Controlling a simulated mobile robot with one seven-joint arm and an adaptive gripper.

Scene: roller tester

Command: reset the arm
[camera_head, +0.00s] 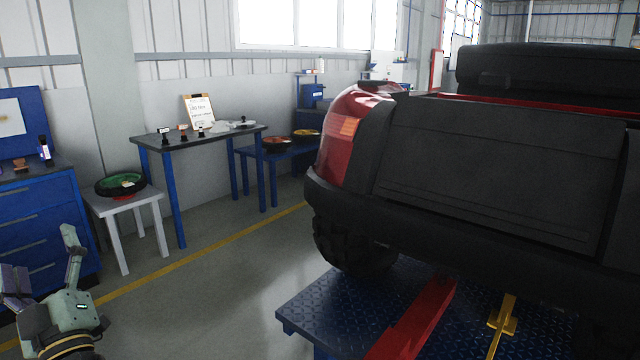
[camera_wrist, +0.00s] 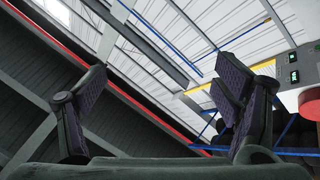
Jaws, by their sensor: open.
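My gripper (camera_head: 42,262) shows at the lower left of the head view, raised with its fingers pointing up. Its fingers are spread apart and nothing is between them. In the wrist view my gripper (camera_wrist: 165,112) is also open and empty, with one dark finger at the left and one at the right. The rest of my arm is mostly outside the head view.
A blue drawer cabinet (camera_head: 38,232) stands at the left. A white stool (camera_head: 125,203) bears a round green-and-black tray (camera_head: 122,184). A dark-topped table (camera_head: 205,139) is behind. A red and black vehicle (camera_head: 490,165) stands at a blue platform (camera_head: 330,306) on the right. The floor between is clear.

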